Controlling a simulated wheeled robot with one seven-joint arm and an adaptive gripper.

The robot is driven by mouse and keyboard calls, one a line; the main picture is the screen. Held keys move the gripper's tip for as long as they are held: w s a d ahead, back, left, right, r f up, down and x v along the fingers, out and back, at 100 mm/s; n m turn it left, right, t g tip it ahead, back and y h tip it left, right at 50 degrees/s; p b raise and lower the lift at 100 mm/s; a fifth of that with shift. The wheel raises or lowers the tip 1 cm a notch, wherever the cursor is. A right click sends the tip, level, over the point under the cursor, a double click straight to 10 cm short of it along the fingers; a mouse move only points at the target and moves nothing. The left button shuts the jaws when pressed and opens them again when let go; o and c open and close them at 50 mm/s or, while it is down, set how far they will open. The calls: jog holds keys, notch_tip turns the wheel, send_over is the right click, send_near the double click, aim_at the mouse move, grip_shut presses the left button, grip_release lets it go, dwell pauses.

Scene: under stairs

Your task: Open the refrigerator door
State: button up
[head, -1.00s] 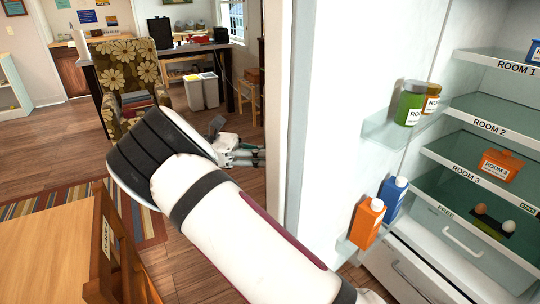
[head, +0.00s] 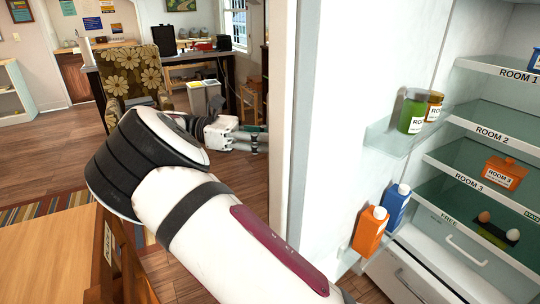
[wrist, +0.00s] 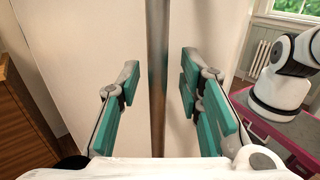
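The refrigerator door (head: 335,130) stands open in the head view, its inner side with bottle shelves facing me. The refrigerator's shelved interior (head: 465,185) shows at the right. My gripper (head: 252,138) is on the far, outer side of the door, partly hidden by the door's edge. In the wrist view, the vertical metal door handle (wrist: 157,60) runs between the two teal-padded fingers of my gripper (wrist: 159,80). The fingers are spread, with a gap on each side of the handle. The pale outer face of the door (wrist: 95,50) lies behind it.
A green jar (head: 412,110), an orange carton (head: 370,230) and a blue carton (head: 396,203) stand on the door shelves. A wooden table (head: 50,250) is at the lower left. A flowered armchair (head: 130,72) and a desk (head: 150,60) stand farther back. Open wooden floor lies between.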

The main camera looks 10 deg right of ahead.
aim_at(270, 123)
notch_tip(270, 123, up, 3)
jog(key=shift+r, duration=0.2)
jog(key=shift+c, duration=0.3)
